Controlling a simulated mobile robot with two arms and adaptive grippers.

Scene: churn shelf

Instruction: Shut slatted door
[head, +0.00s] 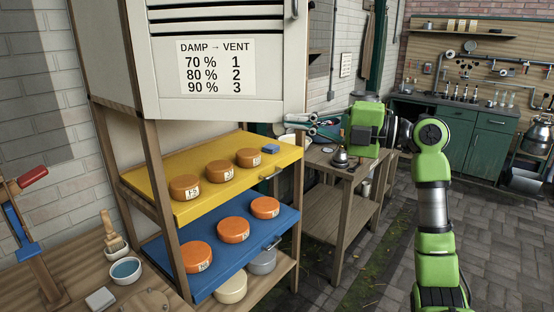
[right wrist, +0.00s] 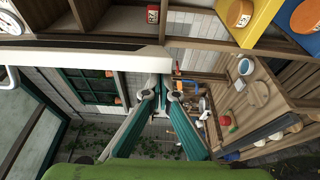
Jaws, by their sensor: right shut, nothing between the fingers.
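The slatted door (head: 165,75) is a white panel at the top of the wooden rack, with slats above and a damp/vent sign (head: 215,68) on it. A metal handle (head: 294,9) is at its upper right. In the head view I cannot tell how far it stands open. In the right wrist view a long white edge (right wrist: 85,57) crosses the upper left, with wooden boards beyond. My right gripper (head: 288,122) is shut and empty, by the door's lower right corner; contact is unclear. Its closed fingers also show in the right wrist view (right wrist: 165,86). My left gripper is out of view.
Below the door are a yellow shelf (head: 195,207) and a blue shelf (head: 212,283) with orange cheeses. A wooden side table (head: 335,222) stands right of the rack. A worktop (head: 70,270) with tools is at front left. Paved floor at right is open.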

